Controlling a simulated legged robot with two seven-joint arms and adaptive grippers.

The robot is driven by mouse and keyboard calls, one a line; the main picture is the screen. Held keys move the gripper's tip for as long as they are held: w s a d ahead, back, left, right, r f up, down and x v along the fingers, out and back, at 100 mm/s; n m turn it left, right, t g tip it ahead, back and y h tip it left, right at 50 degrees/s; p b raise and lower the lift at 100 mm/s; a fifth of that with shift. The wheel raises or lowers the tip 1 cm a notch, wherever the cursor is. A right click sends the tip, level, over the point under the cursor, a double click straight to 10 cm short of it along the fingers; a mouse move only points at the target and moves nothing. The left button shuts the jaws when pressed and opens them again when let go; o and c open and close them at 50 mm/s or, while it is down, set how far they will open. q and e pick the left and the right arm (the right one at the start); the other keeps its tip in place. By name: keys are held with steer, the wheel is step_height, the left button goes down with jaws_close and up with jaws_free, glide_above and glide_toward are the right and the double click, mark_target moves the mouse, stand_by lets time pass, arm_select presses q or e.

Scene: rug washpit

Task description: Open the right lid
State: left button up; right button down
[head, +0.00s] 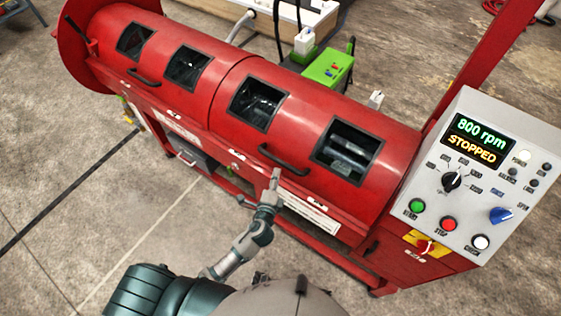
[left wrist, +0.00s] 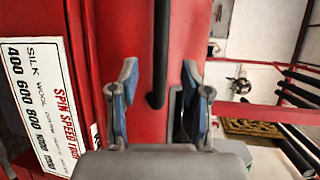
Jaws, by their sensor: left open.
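The red drum machine has a right lid (head: 297,118) with two dark windows, and it looks closed. Its black bar handle (head: 283,160) sits along the lower front edge of that lid. My left gripper (head: 275,178) is just in front of and below this handle. In the left wrist view the fingers of my left gripper (left wrist: 158,88) are apart, with blue pads. The end of the black handle (left wrist: 160,55) shows between them, and I cannot tell whether they touch it. My right gripper is not in view.
The left lid (head: 180,58) looks closed, with its own handle (head: 145,78). A grey control panel (head: 475,175) reading "800 rpm STOPPED" stands at the right. A spin speed label (left wrist: 45,105) is on the red front. A green box (head: 328,66) sits behind the drum.

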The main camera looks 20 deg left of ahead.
mark_target(280, 162)
arm_select(q)
steer(key=w, duration=0.2)
steer(key=w+f, duration=0.1)
steer(key=w, duration=0.5)
steer(key=shift+a+f, duration=0.15)
steer(key=shift+f, duration=0.1)
jaws_close()
